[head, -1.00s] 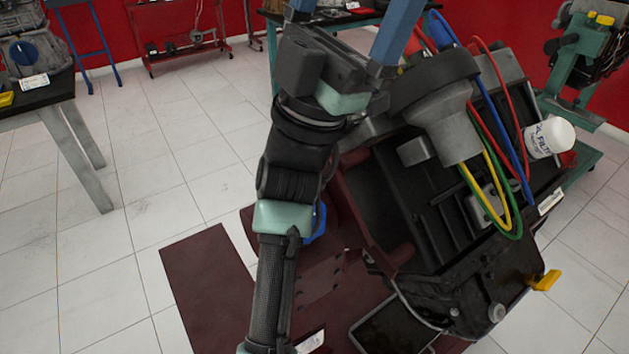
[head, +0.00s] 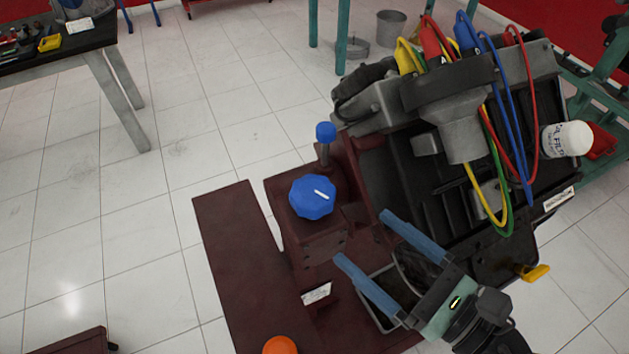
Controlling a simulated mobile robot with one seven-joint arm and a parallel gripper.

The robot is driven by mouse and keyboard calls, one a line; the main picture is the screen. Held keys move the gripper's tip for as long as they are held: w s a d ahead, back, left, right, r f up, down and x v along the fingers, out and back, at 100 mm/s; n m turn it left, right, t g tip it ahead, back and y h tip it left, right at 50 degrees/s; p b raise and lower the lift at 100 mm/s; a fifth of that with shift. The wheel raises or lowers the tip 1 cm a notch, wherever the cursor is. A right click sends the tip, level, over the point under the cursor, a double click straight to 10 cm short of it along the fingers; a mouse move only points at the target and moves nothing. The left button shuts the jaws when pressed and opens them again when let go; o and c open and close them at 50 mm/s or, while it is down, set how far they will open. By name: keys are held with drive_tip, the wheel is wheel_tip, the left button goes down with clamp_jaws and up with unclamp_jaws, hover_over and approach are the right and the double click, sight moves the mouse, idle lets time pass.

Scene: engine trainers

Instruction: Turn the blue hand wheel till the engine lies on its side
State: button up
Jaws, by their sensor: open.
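The blue hand wheel (head: 312,197), with a white mark on its face, sits on the dark red stand (head: 231,255). A blue-knobbed lever (head: 326,133) stands just behind it. The engine (head: 440,170) is mounted to the right of the wheel and is tilted, with coloured cables on it. My gripper (head: 365,238) is open and empty, its two blue fingers pointing up and left. It is below and right of the wheel, apart from it, in front of the engine's lower part. The engine's far side is hidden.
An orange knob (head: 280,345) shows at the bottom edge. A black tray (head: 383,300) lies beneath my gripper. A white filter (head: 567,139) and a yellow handle (head: 535,272) stick out on the right. A workbench (head: 60,45) stands at the far left. The tiled floor between is clear.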

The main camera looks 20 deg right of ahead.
sight(298, 180)
drive_tip(key=p+x, duration=0.2)
drive_tip(key=x, duration=1)
drive_tip(key=shift+w, duration=0.15)
drive_tip(key=c, duration=1.2)
